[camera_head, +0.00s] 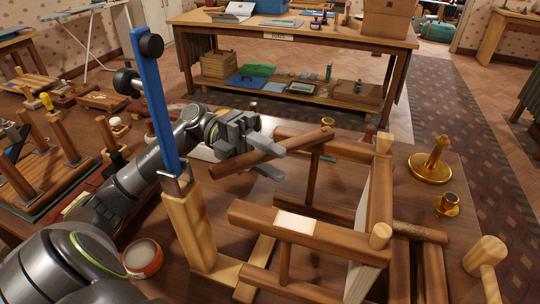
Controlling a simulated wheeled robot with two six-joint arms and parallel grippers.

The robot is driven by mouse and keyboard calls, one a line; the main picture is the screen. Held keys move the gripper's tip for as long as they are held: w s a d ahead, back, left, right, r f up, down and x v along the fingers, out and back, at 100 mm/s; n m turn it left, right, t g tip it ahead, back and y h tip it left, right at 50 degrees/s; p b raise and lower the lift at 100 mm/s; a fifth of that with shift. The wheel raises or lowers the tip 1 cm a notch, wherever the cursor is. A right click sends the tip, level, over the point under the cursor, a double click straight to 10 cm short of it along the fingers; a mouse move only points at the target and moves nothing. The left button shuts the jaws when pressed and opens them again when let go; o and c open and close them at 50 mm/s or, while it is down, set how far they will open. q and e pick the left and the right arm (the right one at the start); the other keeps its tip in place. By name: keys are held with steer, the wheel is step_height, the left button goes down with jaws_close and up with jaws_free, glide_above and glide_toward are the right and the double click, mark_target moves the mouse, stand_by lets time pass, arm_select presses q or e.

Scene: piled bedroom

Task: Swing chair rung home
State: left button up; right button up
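A brown wooden rung (225,170) slants across the upper left of the chair frame (290,226). Its right end is near the top of a frame post, by a small brass piece (327,123); its left end sticks out free. The frame lies on the bench with its rails and posts joined at the right. My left gripper (281,164) is at the rung's middle, one finger above it and one below. The fingers look spread wider than the rung; whether they touch it is unclear. My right gripper is not in view.
A pale wooden post with a blue upright bar (153,105) stands left of the frame, close to my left arm. A round orange-rimmed tin (142,257) is at the front left. Brass holders (430,168) stand at the right. Tools and pegs crowd the left side.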

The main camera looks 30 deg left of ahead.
arm_select(q)
steer(key=shift+c, duration=0.2)
jaws_close()
steer(key=shift+s+d+n+t+y+p, duration=0.2)
steer(key=shift+d+n+t+p, duration=0.3)
steer(key=shift+d+n+t, duration=0.95)
steer(key=shift+s+d+n+t+y+p, duration=0.1)
steer(key=shift+s+d+n+t+p, duration=0.25)
steer(key=shift+d+n+t, duration=1.05)
steer(key=shift+w+a+m+t, duration=0.1)
steer(key=shift+a+m+t, duration=0.35)
steer(key=shift+m+t, duration=0.15)
steer(key=shift+o, duration=0.2)
jaws_free()
steer(key=shift+a, duration=0.1)
